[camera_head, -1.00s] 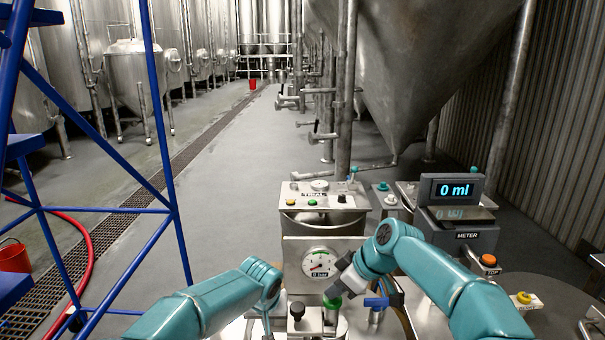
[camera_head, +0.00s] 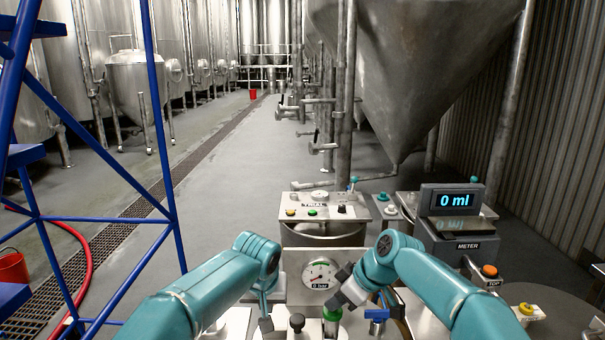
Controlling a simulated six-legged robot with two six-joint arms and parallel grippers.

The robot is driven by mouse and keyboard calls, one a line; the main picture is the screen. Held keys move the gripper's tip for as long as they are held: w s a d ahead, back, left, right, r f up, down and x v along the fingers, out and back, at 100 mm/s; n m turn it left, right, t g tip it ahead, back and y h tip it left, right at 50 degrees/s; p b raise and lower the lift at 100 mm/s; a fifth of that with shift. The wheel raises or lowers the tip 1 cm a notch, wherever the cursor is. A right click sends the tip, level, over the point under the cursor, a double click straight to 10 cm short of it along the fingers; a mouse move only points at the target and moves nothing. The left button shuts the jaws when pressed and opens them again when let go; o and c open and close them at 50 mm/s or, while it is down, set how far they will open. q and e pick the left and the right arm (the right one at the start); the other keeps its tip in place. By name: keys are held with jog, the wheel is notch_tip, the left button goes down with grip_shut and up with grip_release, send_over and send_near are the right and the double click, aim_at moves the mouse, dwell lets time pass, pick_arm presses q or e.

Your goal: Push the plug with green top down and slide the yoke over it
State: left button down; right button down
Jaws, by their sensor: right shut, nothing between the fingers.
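The plug with the green top (camera_head: 332,313) stands upright at the bottom centre, in front of the gauge panel. My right gripper (camera_head: 335,301) is shut and empty, with its dark tips just above or against the green top; I cannot tell whether they touch. My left gripper (camera_head: 266,326) hangs down left of the plug, near the bottom edge. Its fingers are too small and partly hidden to tell open from shut. I cannot make out the yoke clearly.
A black knob (camera_head: 297,322) stands just left of the plug. A blue-handled valve (camera_head: 377,316) is close on its right. The pressure gauge (camera_head: 319,273) is behind.

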notch_tip(320, 180, up, 9)
jog(key=p, duration=0.8)
dwell(0.5)
